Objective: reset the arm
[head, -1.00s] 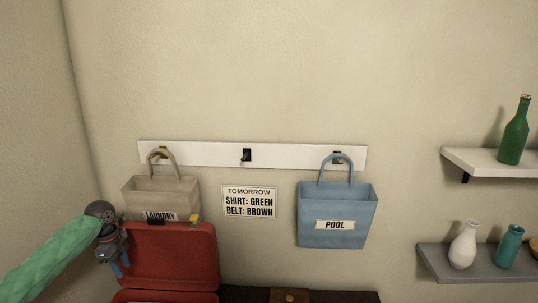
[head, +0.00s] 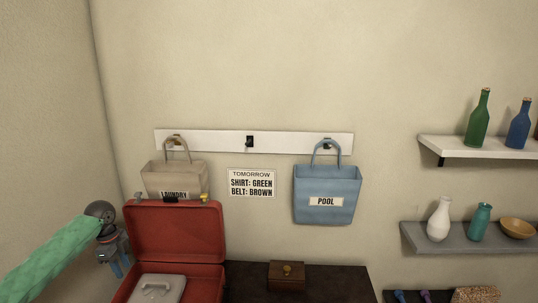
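My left gripper (head: 120,267) hangs at the lower left of the head view, at the end of my green-sleeved arm. Its blue fingers point down, look apart and hold nothing that I can see. It is beside the left edge of the open red case (head: 175,232); I cannot tell whether it touches it. My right arm and gripper are not in view.
A laundry bag (head: 172,177) and a blue pool bag (head: 326,190) hang from a white hook rail (head: 220,142). A small brown box (head: 286,276) sits on the dark surface (head: 335,284). Shelves at right hold bottles (head: 478,120), vases (head: 439,220) and a bowl (head: 517,228).

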